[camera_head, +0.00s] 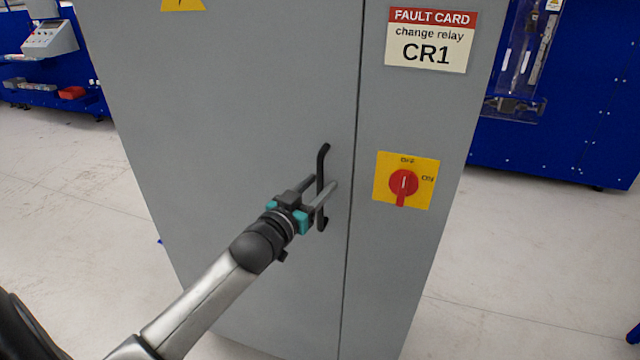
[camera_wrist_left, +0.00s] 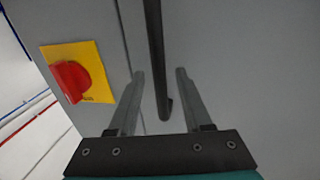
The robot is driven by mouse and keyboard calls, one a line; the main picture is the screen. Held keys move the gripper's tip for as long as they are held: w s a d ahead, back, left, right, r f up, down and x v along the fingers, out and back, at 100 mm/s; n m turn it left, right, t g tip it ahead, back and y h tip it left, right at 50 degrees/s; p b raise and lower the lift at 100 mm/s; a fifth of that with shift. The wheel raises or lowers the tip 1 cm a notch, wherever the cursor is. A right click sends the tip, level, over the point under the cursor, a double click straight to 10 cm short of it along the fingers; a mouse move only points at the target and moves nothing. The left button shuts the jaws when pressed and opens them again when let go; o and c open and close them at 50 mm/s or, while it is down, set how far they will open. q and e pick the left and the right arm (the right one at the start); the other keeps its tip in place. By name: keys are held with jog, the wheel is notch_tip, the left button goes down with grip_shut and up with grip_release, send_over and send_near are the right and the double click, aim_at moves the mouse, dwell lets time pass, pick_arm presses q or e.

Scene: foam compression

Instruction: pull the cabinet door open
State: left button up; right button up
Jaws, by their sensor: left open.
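The grey cabinet door (camera_head: 240,120) is shut, with a dark vertical seam along its right edge. A black bar handle (camera_head: 322,160) stands upright on the door near that seam. My left gripper (camera_head: 325,184) is at the handle, with one finger on each side of the bar. In the left wrist view, the handle (camera_wrist_left: 157,60) runs down between the two open fingertips (camera_wrist_left: 157,75), with a gap on both sides. The left jaws are open and not closed on the bar. My right gripper is in neither view.
Right of the seam, a red rotary switch (camera_head: 403,184) sits on a yellow plate, also visible in the left wrist view (camera_wrist_left: 72,80). A fault card (camera_head: 430,40) is above it. Blue equipment (camera_head: 580,100) stands behind right; pale floor (camera_head: 70,190) is clear at left.

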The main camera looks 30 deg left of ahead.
pick_arm(q)
jog(key=shift+w, duration=0.55)
jog(key=shift+c, duration=0.2)
grip_shut()
dwell(1.0)
